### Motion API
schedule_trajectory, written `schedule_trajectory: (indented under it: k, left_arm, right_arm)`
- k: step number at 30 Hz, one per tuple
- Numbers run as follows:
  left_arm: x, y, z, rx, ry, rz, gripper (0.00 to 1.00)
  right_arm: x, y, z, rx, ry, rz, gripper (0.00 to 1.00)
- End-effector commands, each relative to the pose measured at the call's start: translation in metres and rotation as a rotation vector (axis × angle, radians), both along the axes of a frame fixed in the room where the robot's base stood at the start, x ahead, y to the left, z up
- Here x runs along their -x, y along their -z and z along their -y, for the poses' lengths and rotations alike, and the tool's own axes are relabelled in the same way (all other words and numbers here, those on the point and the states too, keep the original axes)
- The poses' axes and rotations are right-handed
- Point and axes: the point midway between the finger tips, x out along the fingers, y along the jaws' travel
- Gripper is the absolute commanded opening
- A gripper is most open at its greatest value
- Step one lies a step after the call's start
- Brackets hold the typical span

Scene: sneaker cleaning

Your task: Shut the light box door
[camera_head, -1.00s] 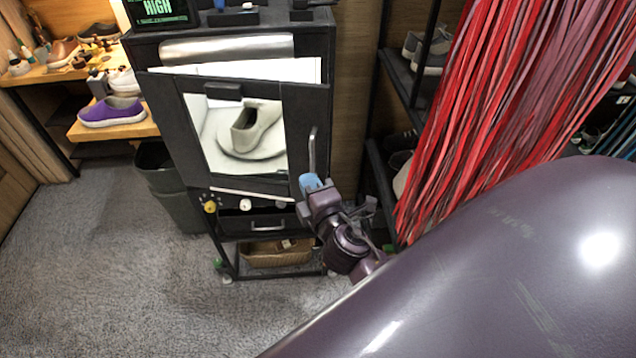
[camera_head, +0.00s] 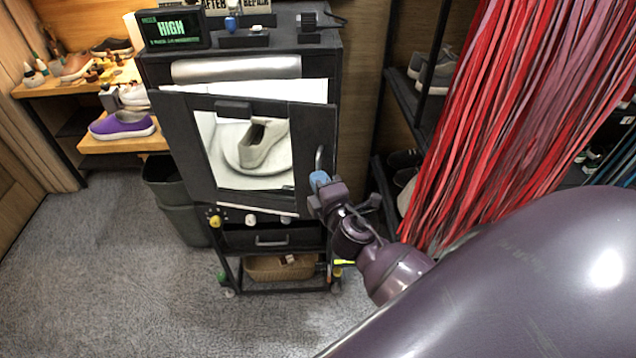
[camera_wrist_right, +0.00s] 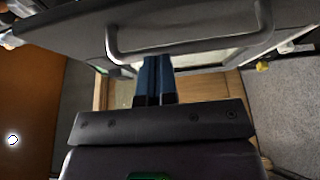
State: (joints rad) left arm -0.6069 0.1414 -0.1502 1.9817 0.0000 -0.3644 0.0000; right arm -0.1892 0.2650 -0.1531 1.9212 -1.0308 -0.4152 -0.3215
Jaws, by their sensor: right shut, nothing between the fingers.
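The light box (camera_head: 335,62) is a dark cabinet on a wheeled stand. Its door (camera_head: 178,140) has a dark frame and a window with a beige shoe (camera_head: 262,145) behind it. The door stands ajar, with the white interior showing above its top edge. The bar handle (camera_head: 319,158) is at the door's right edge and also shows in the right wrist view (camera_wrist_right: 190,45). My right gripper (camera_head: 319,179) is shut and empty, its blue fingertips (camera_wrist_right: 155,75) close to the handle's lower end; contact is unclear. My left gripper is out of view.
A lit display (camera_head: 172,28) and small items sit on top of the box. A drawer (camera_head: 270,240) and basket (camera_head: 280,267) are below. Red and pink strips (camera_head: 500,110) hang at right, beside a shoe rack (camera_head: 395,90). Grey carpet (camera_head: 110,260) is free at left.

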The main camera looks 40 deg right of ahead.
Motion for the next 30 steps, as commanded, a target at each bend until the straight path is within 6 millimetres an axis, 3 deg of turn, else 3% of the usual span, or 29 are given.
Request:
schedule_trajectory:
  k: [6,10,23,30]
  left_arm:
    - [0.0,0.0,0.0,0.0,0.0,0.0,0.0]
    - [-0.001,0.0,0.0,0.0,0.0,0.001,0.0]
    - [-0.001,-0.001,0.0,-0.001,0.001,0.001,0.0]
    - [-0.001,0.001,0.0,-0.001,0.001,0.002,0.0]
  right_arm:
    - [-0.031,-0.001,0.039,0.003,-0.001,0.003,0.0]
    - [-0.043,-0.001,0.053,0.0,0.0,0.002,0.0]
    - [-0.046,-0.001,0.056,-0.001,0.0,0.002,0.0]
    - [-0.027,0.0,0.052,-0.001,0.0,0.0,0.0]
